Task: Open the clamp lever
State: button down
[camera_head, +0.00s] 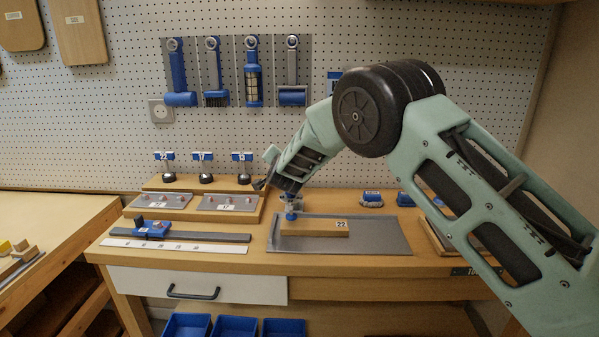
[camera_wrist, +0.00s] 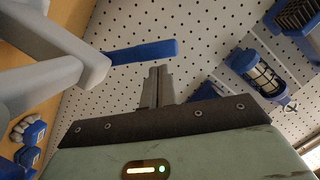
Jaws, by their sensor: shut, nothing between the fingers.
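The clamp lever shows in the wrist view as a blue handle (camera_wrist: 145,52) on a grey arm. It joins the grey clamp body (camera_wrist: 55,62) at the left. In the head view my gripper (camera_head: 260,184) is small and dark, just left of the clamp.
A grey mat (camera_head: 384,240) lies under the block. Left of it are a long rail with a blue slider (camera_head: 152,229) and plates with red knobs (camera_head: 227,203). Labelled stands (camera_head: 205,177) are behind. Tools (camera_head: 253,83) hang on the pegboard. The mat's right part is clear.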

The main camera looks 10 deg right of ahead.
jog(key=s+a+r+b, duration=0.1)
jog(key=s+r+b, duration=0.2)
jog(key=s, duration=1.2)
jog(key=shift+s+a, duration=0.25)
jog(key=shift+s, duration=0.15)
jog(key=s+a+f+n+g+y+p, duration=0.1)
jog(key=s+a+n+g+y, duration=0.3)
jog(key=s, duration=0.7)
jog(key=s+a+f+n+g+y+p, duration=0.15)
jog(key=s+a+n+g+y, duration=0.3)
jog(key=s, duration=0.55)
jog(key=s+d+f+n+g+h, duration=0.1)
jog(key=s+d+n+g+h, duration=0.2)
jog(key=s, duration=0.8)
jog(key=s+d+f+n+g+h, duration=0.2)
jog(key=s+d, duration=0.6)
jog(key=s, duration=0.4)
jog(key=n+g+h, duration=0.1)
jog(key=n+g, duration=0.1)
jog(key=n, duration=0.1)
jog(key=shift+n, duration=0.35)
